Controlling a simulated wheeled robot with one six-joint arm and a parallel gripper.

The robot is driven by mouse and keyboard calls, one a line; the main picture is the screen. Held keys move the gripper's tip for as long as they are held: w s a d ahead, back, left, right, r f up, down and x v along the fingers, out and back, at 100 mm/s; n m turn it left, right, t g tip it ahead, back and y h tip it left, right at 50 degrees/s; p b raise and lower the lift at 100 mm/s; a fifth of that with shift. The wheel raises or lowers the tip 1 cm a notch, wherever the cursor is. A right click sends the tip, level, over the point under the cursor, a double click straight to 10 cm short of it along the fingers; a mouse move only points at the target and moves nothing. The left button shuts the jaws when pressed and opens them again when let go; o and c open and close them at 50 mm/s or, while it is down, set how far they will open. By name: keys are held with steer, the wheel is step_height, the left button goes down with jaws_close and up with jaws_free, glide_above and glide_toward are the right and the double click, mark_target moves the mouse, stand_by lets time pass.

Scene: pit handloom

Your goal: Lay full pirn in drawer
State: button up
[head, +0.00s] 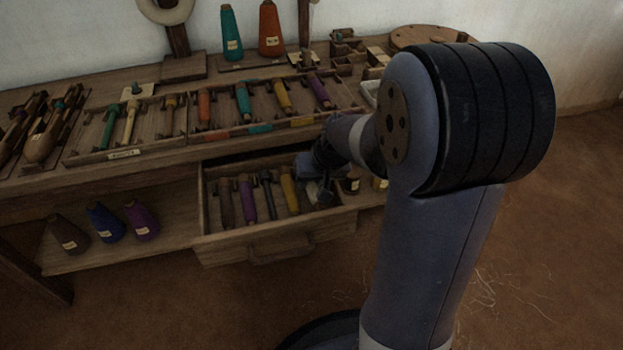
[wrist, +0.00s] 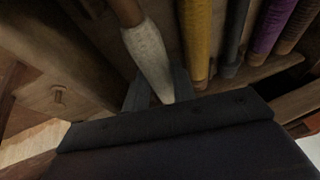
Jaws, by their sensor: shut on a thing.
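The open drawer (head: 282,240) juts out under the bench. Inside it lie a brown pirn (head: 227,203), a purple pirn (head: 248,200), a dark grey pirn (head: 268,195) and a yellow pirn (head: 290,195), side by side. My gripper (head: 322,191) is low at the drawer's right end. In the wrist view, my gripper (wrist: 158,92) is shut on a white-wound pirn (wrist: 148,58) with a brown end. The white pirn is left of the yellow pirn (wrist: 196,40) there, roughly parallel and apart. I cannot tell whether it touches the drawer floor.
The drawer's wooden wall (wrist: 65,70) is close to my gripper in the wrist view. The bench top (head: 150,120) above holds a rack of coloured pirns (head: 243,98) and a labelled tray (head: 124,155). Several cones (head: 105,222) stand on the lower shelf at left.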

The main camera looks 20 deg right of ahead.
steer(key=o, duration=1.1)
steer(key=shift+c, duration=0.2)
steer(key=shift+o, duration=0.4)
steer(key=shift+o, duration=0.6)
step_height(320, 180, up, 8)
steer(key=p, duration=0.6)
steer(key=shift+r+p, duration=0.1)
steer(key=shift+p, duration=0.25)
